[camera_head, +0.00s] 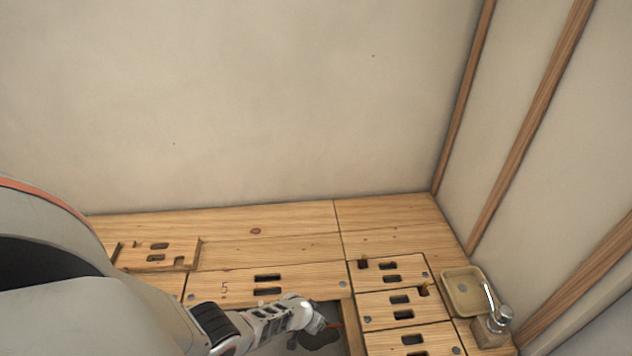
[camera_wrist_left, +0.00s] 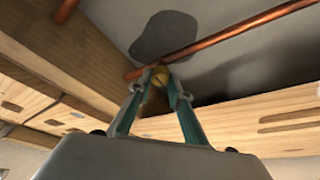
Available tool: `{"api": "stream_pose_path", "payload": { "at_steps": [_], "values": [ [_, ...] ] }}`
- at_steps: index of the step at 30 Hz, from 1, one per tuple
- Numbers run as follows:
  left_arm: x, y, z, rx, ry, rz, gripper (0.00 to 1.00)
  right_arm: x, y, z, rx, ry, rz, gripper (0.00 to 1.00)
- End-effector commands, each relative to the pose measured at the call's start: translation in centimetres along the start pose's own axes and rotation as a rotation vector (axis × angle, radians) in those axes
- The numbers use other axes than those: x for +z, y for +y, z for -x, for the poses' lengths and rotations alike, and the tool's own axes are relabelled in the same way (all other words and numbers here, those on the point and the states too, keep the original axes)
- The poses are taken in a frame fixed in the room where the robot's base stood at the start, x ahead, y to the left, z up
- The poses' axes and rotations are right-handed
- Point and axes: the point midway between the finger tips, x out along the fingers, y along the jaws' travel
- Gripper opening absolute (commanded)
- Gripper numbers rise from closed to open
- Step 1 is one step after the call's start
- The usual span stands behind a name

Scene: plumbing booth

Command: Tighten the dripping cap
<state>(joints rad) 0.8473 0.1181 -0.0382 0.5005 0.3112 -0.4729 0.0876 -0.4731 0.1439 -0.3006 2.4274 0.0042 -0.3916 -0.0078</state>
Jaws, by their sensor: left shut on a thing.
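A small brass-coloured cap (camera_wrist_left: 159,73) sits at a copper pipe (camera_wrist_left: 215,42) in the left wrist view. My left gripper (camera_wrist_left: 159,86) has its two fingers closed around the cap, one on each side. In the head view my left arm reaches down into an open gap in the wooden floor, and the left gripper (camera_head: 322,325) is small and partly hidden there. A dark wet patch (camera_wrist_left: 165,35) lies on the grey surface beside the pipe; it also shows in the head view (camera_head: 318,340). My right gripper is in neither view.
Wooden floor panels (camera_head: 225,285) with slots surround the opening, and their edges are close to my left arm. A plain wall (camera_head: 250,110) rises behind.

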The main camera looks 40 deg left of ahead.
Motion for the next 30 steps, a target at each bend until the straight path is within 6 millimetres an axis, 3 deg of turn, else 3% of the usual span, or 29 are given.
{"api": "stream_pose_path", "payload": {
  "at_steps": [17, 18, 20, 30],
  "values": [
    [0.09, -0.07, -0.03, 0.013, -0.002, -0.037, 0.00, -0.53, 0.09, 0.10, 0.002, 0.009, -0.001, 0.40],
    [0.09, -0.07, -0.03, 0.013, -0.002, -0.037, 0.21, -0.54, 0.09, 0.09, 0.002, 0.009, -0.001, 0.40],
    [0.09, -0.07, -0.03, 0.013, -0.002, -0.037, 0.36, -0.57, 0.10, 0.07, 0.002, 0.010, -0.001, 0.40],
    [0.06, -0.03, -0.01, 0.014, -0.001, -0.036, 0.36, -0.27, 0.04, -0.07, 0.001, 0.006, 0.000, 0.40]
  ]
}}
